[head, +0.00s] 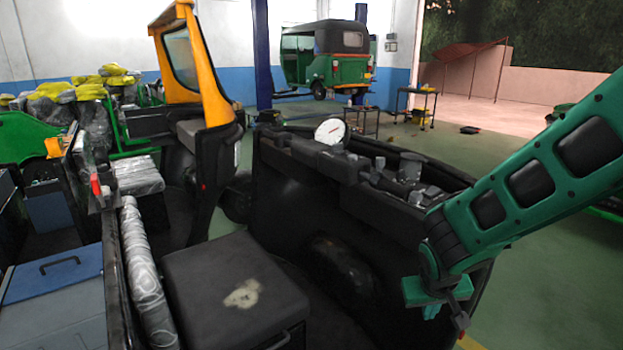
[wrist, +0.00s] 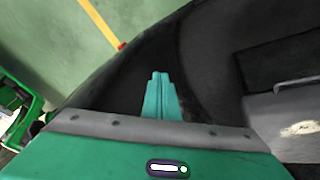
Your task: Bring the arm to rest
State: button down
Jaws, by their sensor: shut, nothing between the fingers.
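My green arm reaches in from the right in the head view and bends down at the wrist. My gripper (head: 431,311) hangs at the right end of the black rickshaw front panel (head: 310,205). Whether it touches the panel, I cannot tell. In the wrist view my gripper (wrist: 160,78) shows its two teal fingers pressed together with nothing between them. Behind them lies a dark curved surface (wrist: 205,60) of the rickshaw.
A black box seat (head: 225,285) with a worn patch stands at lower middle, beside a blue-lidded box (head: 60,275). A yellow-orange frame (head: 185,65) rises behind. A green rickshaw (head: 325,60) stands raised farther back. Green floor (head: 545,290) is open at right.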

jog(key=s+d+r+m+g, duration=0.35)
jog(key=s+d+r, duration=0.35)
jog(key=s+d, duration=0.4)
jog(key=s+d+r+m+y, duration=0.1)
jog(key=s+r, duration=0.1)
jog(key=s, duration=0.4)
jog(key=s+d+r+m+y, duration=0.1)
jog(key=s+r, duration=0.1)
jog(key=s, duration=0.5)
jog(key=shift+s+d+r+m+g+y, duration=0.3)
jog(key=shift+d+m+g, duration=0.05)
